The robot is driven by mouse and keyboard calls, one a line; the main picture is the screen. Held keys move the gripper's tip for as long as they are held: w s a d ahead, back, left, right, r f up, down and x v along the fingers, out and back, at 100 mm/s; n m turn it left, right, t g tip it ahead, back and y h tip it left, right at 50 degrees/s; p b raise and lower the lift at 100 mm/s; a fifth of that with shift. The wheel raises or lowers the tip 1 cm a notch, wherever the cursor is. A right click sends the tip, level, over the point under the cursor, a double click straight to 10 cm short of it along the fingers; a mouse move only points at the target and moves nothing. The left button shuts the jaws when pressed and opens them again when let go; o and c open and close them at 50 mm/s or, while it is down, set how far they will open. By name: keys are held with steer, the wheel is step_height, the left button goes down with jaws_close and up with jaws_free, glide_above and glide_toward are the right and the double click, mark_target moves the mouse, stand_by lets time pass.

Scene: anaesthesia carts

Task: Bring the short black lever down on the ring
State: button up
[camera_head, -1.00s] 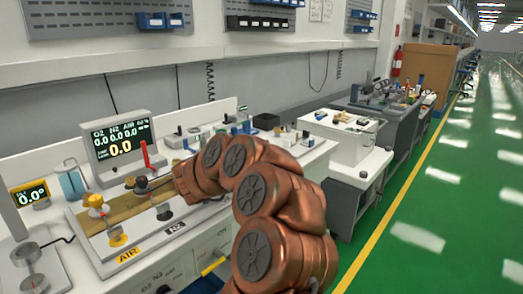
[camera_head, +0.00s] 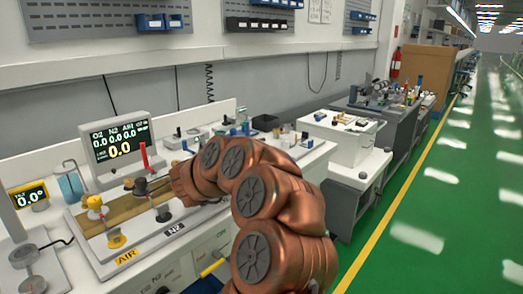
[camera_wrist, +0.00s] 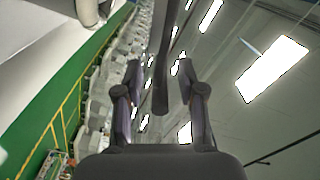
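On the gas panel (camera_head: 138,237) in the head view, a small black-topped fitting (camera_head: 141,186) stands below an upright red lever (camera_head: 145,155). A dark fitting (camera_head: 163,213) stands in front of it. I cannot tell for sure which part is the short black lever, or make out the ring. My gripper (camera_wrist: 160,78) is at the right of these fittings, its fingers mostly hidden by my copper arm in the head view. In the wrist view the fingers are apart, with a dark bar (camera_wrist: 160,60) between them, its contact unclear.
A monitor (camera_head: 120,142) stands behind the panel, and yellow knobs (camera_head: 95,205) sit at its left. A metal stand (camera_head: 28,262) is at the front left. Small items crowd the bench behind my arm. Green floor (camera_head: 450,220) lies free at the right.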

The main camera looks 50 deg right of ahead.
steer(key=a, duration=1.1)
steer(key=shift+w+a, duration=0.1)
steer(key=shift+a, duration=0.15)
steer(key=shift+c, duration=0.2)
